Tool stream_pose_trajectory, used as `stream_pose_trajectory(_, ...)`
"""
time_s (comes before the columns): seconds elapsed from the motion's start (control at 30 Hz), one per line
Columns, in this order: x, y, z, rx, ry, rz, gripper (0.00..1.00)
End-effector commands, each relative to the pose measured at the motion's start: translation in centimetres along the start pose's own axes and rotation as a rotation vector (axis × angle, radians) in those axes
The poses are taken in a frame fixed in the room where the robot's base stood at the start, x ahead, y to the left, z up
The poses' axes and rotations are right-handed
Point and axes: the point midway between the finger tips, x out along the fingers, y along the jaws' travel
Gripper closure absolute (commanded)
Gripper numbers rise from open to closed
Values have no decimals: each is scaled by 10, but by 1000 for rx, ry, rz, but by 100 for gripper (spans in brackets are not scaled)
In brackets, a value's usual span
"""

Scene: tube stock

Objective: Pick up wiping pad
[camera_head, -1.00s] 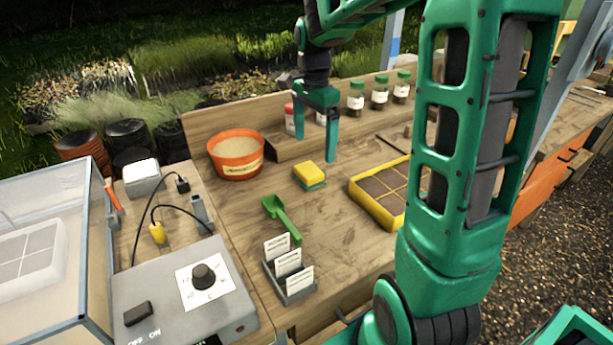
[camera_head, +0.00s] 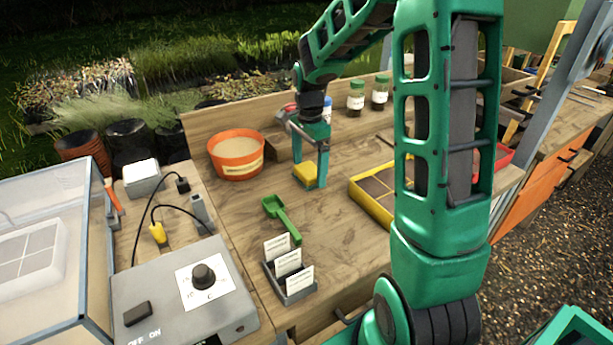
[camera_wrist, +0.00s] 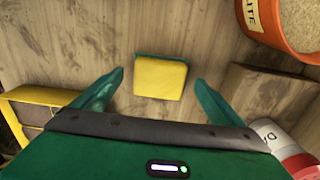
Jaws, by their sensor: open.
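The wiping pad (camera_head: 305,173) is a small block with a yellow top and a green underside. It lies on the wooden bench, right of the orange tub. In the wrist view the pad (camera_wrist: 160,78) sits near the upper middle, just ahead of the fingertips. My gripper (camera_head: 311,168) is low over the bench at the pad, with one finger showing at the pad's right side. In the wrist view my gripper (camera_wrist: 160,80) is open and empty, its two green fingers spread to either side of the pad. I cannot tell how high the fingertips are above the bench.
The orange tub (camera_head: 237,158) stands left of the pad. A yellow seed tray (camera_head: 370,203) is to the right. A green scoop (camera_head: 280,218) and a label holder (camera_head: 289,280) are nearer. A raised wooden shelf with jars (camera_head: 355,98) is behind. Bare bench lies around the pad.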

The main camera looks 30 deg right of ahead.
Motion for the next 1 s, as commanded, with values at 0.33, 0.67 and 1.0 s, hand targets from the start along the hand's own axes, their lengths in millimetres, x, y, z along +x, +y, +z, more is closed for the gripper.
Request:
stream_pose_trajectory(0.33,17,0,0,-1,1,-1,8)
stream_pose_trajectory(0.67,17,0,1,-1,0,-1,53)
stream_pose_trajectory(1.0,13,0,1,-1,0,-1,56)
